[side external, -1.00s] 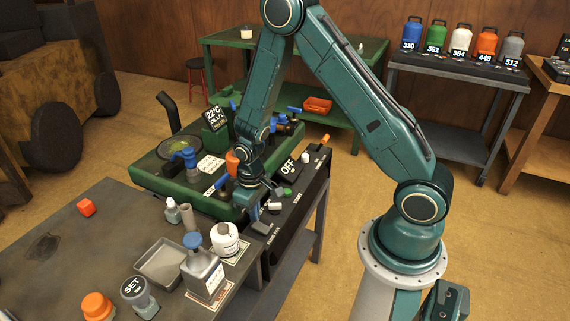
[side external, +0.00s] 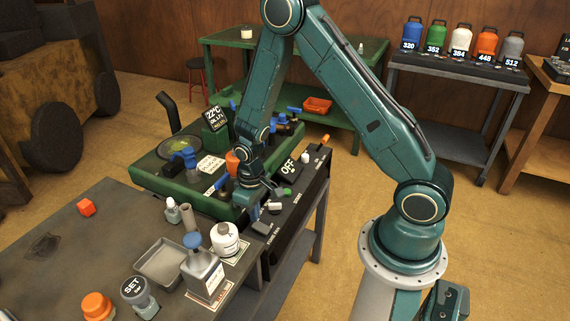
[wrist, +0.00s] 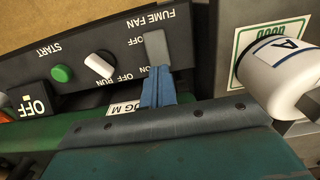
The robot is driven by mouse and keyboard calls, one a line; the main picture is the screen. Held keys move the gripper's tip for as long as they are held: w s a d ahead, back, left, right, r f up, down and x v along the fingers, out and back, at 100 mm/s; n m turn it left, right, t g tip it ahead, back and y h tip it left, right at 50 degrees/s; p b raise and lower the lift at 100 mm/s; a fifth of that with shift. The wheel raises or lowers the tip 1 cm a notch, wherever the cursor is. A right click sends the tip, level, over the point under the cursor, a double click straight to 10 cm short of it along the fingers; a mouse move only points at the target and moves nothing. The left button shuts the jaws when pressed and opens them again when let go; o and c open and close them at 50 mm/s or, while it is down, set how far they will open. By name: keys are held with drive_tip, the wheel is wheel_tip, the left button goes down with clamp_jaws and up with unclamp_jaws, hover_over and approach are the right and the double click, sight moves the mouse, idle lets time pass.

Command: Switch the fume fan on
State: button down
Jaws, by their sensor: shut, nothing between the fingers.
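The fume fan switch is a grey lever or rocker (wrist: 157,48) under the FUME FAN lettering on a dark control panel (wrist: 205,40). In the side external view my gripper (side external: 253,211) is low over the panel's near end.
Along the panel are a white knob (wrist: 99,65), a green START button (wrist: 62,73) and a display reading OFF (wrist: 37,106). A white labelled jar (wrist: 278,72) stands close on the right. The green bench (side external: 150,175) lies behind the panel.

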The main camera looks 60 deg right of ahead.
drive_tip(key=shift+f, duration=1.1)
idle(1.1)
drive_tip(key=shift+r, duration=3.55)
wheel_tip(320, 180, up, 20)
idle(1.1)
